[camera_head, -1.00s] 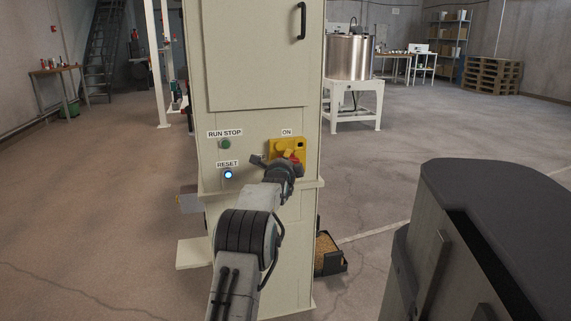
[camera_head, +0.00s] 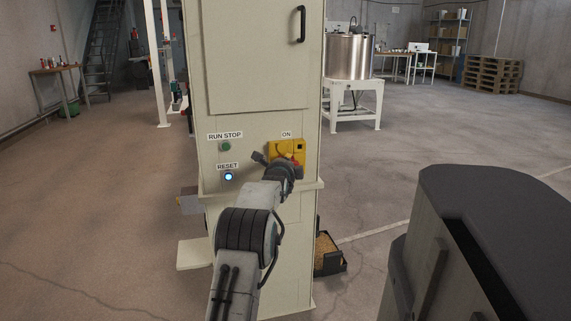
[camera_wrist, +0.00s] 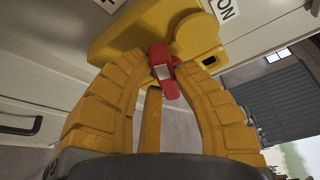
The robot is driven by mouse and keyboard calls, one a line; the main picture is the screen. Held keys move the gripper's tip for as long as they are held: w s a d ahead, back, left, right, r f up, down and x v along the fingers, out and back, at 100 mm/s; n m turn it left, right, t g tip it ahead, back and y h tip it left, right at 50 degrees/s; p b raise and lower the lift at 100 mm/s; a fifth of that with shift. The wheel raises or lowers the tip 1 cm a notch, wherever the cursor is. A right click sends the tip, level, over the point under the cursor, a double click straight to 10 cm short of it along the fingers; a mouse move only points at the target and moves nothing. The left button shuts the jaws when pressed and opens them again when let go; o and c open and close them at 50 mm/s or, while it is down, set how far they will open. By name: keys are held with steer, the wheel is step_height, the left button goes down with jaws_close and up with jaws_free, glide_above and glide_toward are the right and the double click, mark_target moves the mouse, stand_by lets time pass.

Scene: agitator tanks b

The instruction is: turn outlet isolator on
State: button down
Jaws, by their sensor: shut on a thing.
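The outlet isolator is a yellow housing (camera_head: 287,147) on the front of the cream cabinet, under a white ON label (camera_head: 286,134). In the wrist view its yellow body (camera_wrist: 115,38) fills the top, with a round yellow boss beside it. Its red handle (camera_wrist: 164,76) stands between my gripper's yellow fingers. My gripper (camera_wrist: 160,62) is shut on this handle, with a fingertip on either side. In the head view my gripper (camera_head: 289,162) is at the housing's lower edge, and my wrist hides most of the handle.
Left of the isolator are a green RUN STOP button (camera_head: 225,146) and a lit RESET button (camera_head: 228,176). A ledge (camera_head: 312,185) runs across the cabinet below. A dark bin of grain-like material (camera_head: 328,254) stands at the cabinet's lower right.

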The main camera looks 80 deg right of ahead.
steer(key=shift+w, duration=0.1)
steer(key=c, duration=0.9)
jaws_free()
steer(key=shift+c, duration=0.2)
steer(key=a+r, duration=0.1)
steer(key=a, duration=1)
steer(key=shift+a+r, duration=0.4)
steer(key=shift+o, duration=0.2)
